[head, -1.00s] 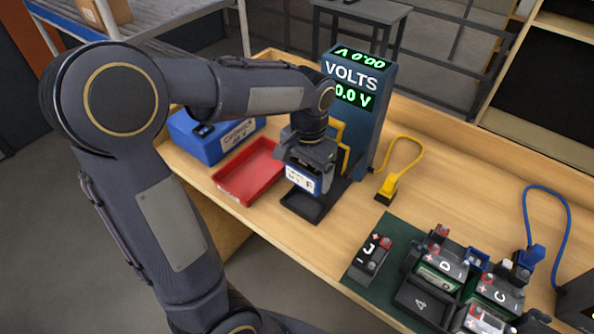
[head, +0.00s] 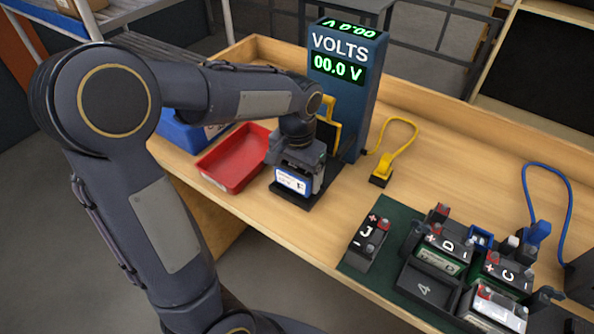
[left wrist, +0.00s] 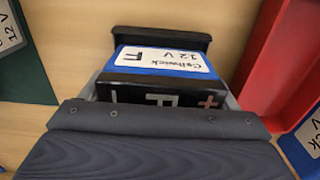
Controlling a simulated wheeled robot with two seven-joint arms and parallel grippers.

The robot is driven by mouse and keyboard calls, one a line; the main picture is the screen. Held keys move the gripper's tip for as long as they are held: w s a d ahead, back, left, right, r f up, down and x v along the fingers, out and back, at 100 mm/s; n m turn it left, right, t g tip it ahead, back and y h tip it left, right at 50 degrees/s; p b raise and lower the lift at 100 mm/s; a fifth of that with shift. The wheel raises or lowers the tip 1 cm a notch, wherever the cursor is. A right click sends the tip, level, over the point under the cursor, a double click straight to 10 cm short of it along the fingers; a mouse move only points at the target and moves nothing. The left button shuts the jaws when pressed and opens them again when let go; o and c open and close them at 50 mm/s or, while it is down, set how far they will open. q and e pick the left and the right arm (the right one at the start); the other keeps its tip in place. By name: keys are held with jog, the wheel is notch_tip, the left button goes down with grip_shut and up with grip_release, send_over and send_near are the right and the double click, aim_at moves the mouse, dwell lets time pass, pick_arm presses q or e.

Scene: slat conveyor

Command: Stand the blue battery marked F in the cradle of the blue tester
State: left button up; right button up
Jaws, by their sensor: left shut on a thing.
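The battery F (head: 293,181) is blue with a white label and black top, and looks upright. My left gripper (head: 300,158) is shut on it; in the left wrist view the gripper body hides part of its top (left wrist: 160,93). The blue tester (head: 345,100) stands behind, its display reading 00.0 V. Its black cradle (head: 290,202) is directly beneath the battery, and a black cradle edge (left wrist: 160,36) shows past the battery in the left wrist view. I cannot tell whether the battery rests on the cradle floor. My right gripper is not in view.
A red tray (head: 225,178) sits close left of the cradle, with a blue box (head: 178,132) behind it. A yellow plug (head: 381,172) on a cable lies to the right. Battery J (head: 368,241) and a black rack (head: 422,295) with batteries occupy the green mat.

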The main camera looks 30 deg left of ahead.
pick_arm(q)
jog(key=shift+f+b, duration=0.55)
jog(key=shift+f, duration=0.2)
dwell(0.4)
jog(key=o, duration=1.1)
jog(key=shift+r, duration=0.1)
jog(key=shift+c, duration=0.2)
notch_tip(320, 180, up, 8)
jog(key=shift+f, duration=0.1)
jog(key=s+d+f+n+t+h, duration=0.1)
jog(key=s+d+t+h, duration=0.1)
jog(key=s, duration=0.6)
jog(key=s+d+f+n+t+h, duration=0.1)
jog(key=s+d+f+t, duration=0.1)
jog(key=s, duration=0.7)
jog(key=shift+n+t+h, duration=0.4)
jog(key=shift+t, duration=0.4)
